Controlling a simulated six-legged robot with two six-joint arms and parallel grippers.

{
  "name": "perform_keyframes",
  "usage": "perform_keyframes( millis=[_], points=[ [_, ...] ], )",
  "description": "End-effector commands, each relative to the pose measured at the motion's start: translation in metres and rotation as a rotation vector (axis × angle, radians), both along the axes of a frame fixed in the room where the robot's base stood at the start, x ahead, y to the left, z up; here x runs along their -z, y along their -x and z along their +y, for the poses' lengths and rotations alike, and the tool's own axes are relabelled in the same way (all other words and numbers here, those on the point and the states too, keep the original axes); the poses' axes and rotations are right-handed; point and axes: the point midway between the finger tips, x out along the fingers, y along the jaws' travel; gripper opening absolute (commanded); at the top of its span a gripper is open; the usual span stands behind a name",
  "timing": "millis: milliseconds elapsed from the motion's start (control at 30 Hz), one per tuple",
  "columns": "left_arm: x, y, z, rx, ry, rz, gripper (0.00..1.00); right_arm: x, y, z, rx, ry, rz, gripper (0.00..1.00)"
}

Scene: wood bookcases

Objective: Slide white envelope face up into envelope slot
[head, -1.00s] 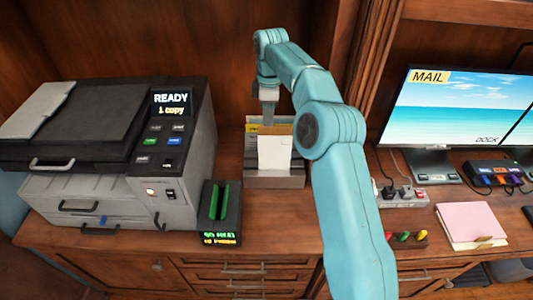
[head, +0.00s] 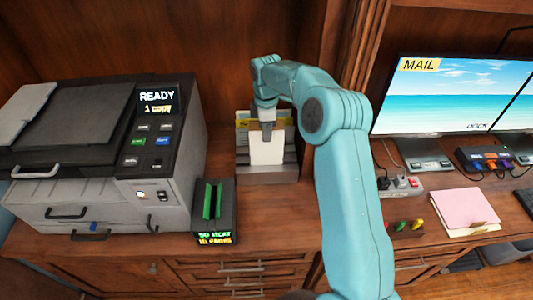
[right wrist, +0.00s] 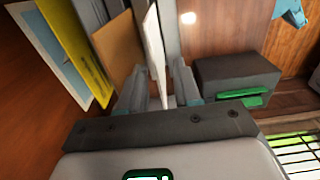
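The white envelope (head: 267,150) stands upright at the front of a grey slotted organizer (head: 268,178) in the head view. Yellow and tan envelopes (head: 243,122) stand behind it. My right gripper (head: 266,127) points down at the envelope's top edge and hides part of it. In the right wrist view, the two fingers (right wrist: 162,92) are apart, with the white envelope (right wrist: 156,50) edge-on between them. The tan envelope (right wrist: 118,48) is beside the left finger. I cannot tell how deep the white envelope sits. My left gripper is not in view.
A printer (head: 110,150) stands at the left, with a small black device with a green slot (head: 213,210) beside the organizer. At the right are a monitor (head: 450,95), a power strip (head: 402,187) and pink paper (head: 465,208). Bare desk lies before the organizer.

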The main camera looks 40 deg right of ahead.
Motion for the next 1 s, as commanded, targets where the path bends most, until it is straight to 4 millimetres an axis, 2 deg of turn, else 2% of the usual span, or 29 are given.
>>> perform_keyframes(
  millis=[33,200,467,567,600,1000],
  points=[
    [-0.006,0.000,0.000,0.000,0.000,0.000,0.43,0.007,0.003,0.000,0.000,-0.002,0.006,0.33],
    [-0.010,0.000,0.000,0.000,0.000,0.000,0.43,0.030,0.001,0.000,0.000,-0.001,0.003,0.33],
    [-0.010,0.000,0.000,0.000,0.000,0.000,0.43,0.035,0.000,0.000,0.001,-0.001,0.001,0.33],
    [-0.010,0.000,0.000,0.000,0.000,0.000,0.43,0.035,0.000,0.000,0.001,-0.001,0.001,0.04],
    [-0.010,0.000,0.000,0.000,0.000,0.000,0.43,0.035,0.000,0.000,0.001,-0.001,0.001,0.00],
    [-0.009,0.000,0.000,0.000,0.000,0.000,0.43,0.035,0.001,0.001,0.000,-0.002,0.002,0.00]
  ],
)
